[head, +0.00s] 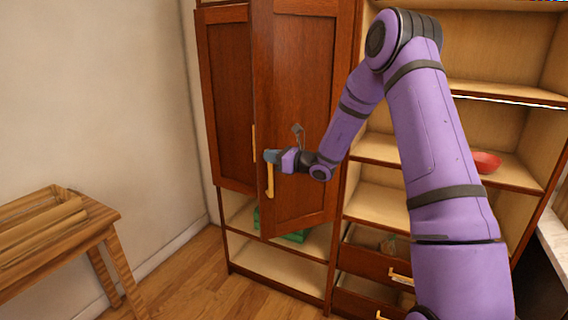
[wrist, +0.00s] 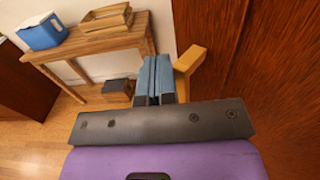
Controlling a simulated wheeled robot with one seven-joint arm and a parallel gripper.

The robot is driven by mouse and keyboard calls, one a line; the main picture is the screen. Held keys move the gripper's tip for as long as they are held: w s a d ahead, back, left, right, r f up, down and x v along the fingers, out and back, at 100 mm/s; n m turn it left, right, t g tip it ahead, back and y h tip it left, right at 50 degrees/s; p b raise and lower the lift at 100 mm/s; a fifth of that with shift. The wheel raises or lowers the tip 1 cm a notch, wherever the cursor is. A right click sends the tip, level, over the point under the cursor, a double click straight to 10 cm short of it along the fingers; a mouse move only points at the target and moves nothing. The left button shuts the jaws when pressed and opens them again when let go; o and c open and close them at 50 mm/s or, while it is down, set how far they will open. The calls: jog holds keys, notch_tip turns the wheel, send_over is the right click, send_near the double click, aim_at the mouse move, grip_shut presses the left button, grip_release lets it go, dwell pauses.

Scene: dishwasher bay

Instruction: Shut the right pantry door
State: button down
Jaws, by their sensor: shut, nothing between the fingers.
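The right pantry door (head: 300,100) is a reddish-brown panel standing ajar, hinged on its right, its free left edge out in front of the cabinet. Its yellow vertical handle (head: 270,182) is near that edge. My gripper (head: 271,156) is at the upper part of this handle. In the wrist view the blue fingers of my gripper (wrist: 155,78) are together with nothing between them, just left of the yellow handle (wrist: 188,66). I cannot tell if they touch it. The left pantry door (head: 228,90), with its own handle (head: 254,142), is partly hidden behind the right door.
Open shelves stand right of the door, with a red bowl (head: 486,162) on one. Two drawers (head: 370,262) below are partly open. A green item (head: 296,236) shows under the door. A wooden table (head: 60,245) is at left, bearing a blue box (wrist: 42,32) and a crate (wrist: 107,18).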

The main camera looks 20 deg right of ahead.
aim_at(262, 149)
jog(key=w+h, duration=0.1)
jog(key=w, duration=0.2)
jog(key=w+m+t+h, duration=0.1)
jog(key=w, duration=0.3)
jog(key=shift+a+m, duration=0.15)
jog(key=shift+m, duration=0.15)
jog(key=w+d+m+t+h, duration=0.1)
jog(key=w+d, duration=0.3)
jog(key=w, duration=0.6)
jog(key=w+d+m+t+h, duration=0.1)
jog(key=w+d+m+h, duration=0.1)
jog(key=w+d, duration=0.3)
jog(key=shift+w+h, duration=0.7)
jog(key=shift+w, duration=1.7)
